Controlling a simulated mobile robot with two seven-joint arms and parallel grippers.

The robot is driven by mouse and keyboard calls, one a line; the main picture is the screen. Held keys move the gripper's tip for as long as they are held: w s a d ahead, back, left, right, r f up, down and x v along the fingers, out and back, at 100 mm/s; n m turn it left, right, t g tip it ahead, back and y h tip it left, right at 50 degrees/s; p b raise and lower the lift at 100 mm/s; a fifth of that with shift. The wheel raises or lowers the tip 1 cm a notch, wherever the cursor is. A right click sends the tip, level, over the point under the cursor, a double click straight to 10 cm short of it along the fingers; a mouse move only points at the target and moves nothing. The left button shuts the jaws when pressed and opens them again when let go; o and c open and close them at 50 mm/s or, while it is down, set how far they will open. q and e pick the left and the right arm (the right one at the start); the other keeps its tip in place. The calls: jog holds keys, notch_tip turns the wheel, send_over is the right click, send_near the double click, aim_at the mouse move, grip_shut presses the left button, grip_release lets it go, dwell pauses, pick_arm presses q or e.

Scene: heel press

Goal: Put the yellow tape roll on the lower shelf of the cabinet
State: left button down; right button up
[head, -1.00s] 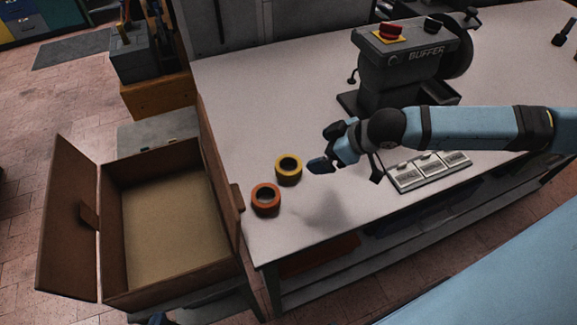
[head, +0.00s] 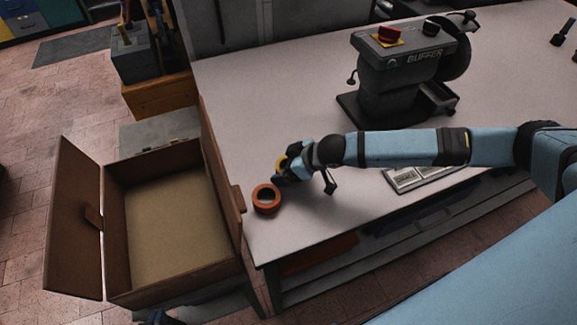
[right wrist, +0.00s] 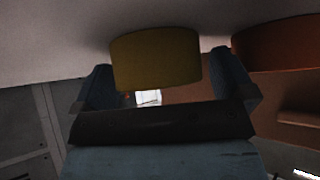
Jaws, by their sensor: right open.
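The yellow tape roll (head: 280,163) stands on the white bench near its left end, mostly hidden behind my right gripper (head: 284,174). In the right wrist view the yellow roll (right wrist: 156,60) is between the two open fingers of the right gripper (right wrist: 168,88), with a gap on the right finger's side. A small blue part at the bottom edge of the head view looks like my left gripper (head: 159,317); its jaws cannot be made out. A brown wooden case with open hinged panels (head: 105,288) stands left of the bench and may be the cabinet; no lower shelf can be made out.
An orange tape roll (head: 266,199) sits close beside the right gripper, also seen in the right wrist view (right wrist: 285,45). A buffer machine (head: 392,85) and a labelled tray (head: 405,180) are on the bench (head: 270,90). The bench middle is clear.

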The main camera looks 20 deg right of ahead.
jog(key=shift+w+a+f, duration=0.1)
jog(key=shift+f, duration=0.05)
jog(key=c, duration=0.9)
jog(key=shift+c, duration=0.6)
jog(key=shift+r, duration=0.2)
